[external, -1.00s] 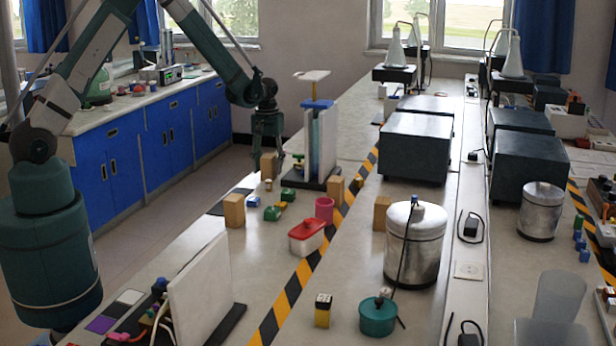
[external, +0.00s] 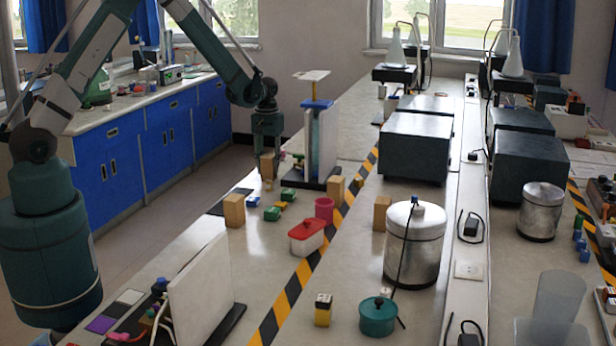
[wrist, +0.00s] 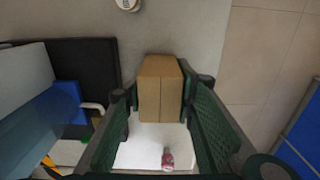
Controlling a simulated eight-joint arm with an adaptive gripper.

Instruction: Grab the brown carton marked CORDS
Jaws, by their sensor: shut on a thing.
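A small brown carton (external: 267,167) is at the far left part of the bench, below my gripper (external: 267,150). In the wrist view the carton (wrist: 160,88) sits between the two green fingers of my gripper (wrist: 160,108), which are shut on it. Its plain tan faces with a centre seam show; I cannot read any CORDS marking. I cannot tell whether it is clear of the bench. Other similar brown cartons stand nearby: one at the left edge (external: 234,211), one beside the upright panel (external: 335,188), and one past the striped tape (external: 381,213).
An upright panel stand (external: 319,145) with a dark base is close to the right of my gripper. A white panel (external: 203,290) stands in front.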

